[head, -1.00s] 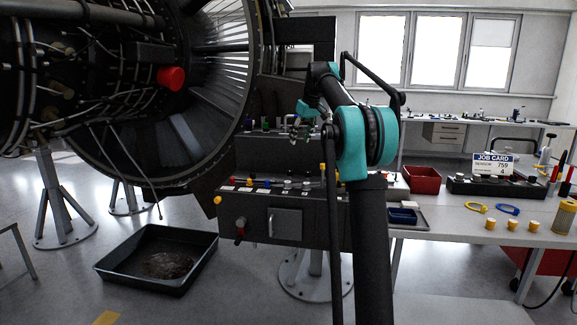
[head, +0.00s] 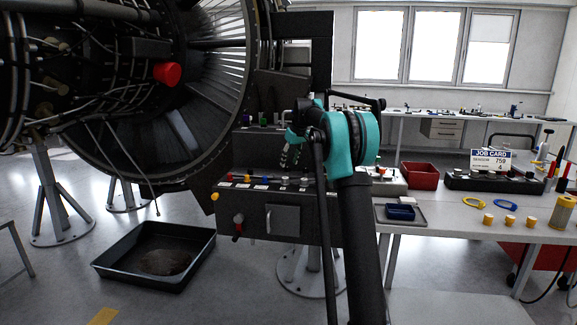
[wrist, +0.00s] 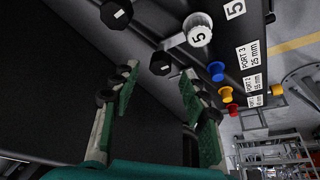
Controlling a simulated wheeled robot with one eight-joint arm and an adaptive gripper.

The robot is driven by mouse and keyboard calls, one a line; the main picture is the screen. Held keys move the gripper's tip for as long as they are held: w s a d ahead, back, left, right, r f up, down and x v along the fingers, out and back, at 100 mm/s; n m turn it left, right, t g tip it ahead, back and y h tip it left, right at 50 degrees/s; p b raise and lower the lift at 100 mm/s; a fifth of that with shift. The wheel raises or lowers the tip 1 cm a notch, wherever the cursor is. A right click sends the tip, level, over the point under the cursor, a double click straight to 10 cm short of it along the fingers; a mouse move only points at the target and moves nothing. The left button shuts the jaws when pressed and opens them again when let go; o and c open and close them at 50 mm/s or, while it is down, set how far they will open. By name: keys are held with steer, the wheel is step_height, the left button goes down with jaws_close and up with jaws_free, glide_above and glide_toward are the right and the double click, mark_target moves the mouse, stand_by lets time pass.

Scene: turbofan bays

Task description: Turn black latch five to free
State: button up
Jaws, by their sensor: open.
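In the wrist view, my gripper (wrist: 158,78) is open, its two green-padded fingers apart with nothing between them. A second such knob (wrist: 117,14) is at the top. I cannot tell for sure which black knob is latch five. In the head view, my gripper (head: 289,150) is over the dark console (head: 232,213), partly hidden by my arm.
Blue (wrist: 216,71), red and yellow port knobs line the console edge in the wrist view. The head view shows the engine with a red cap (head: 167,74) at left, a drip tray (head: 158,256) on the floor, and a red bin (head: 419,175) on the bench at right.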

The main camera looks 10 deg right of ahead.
steer(key=shift+x, duration=1.3)
steer(key=shift+c, duration=0.3)
jaws_close()
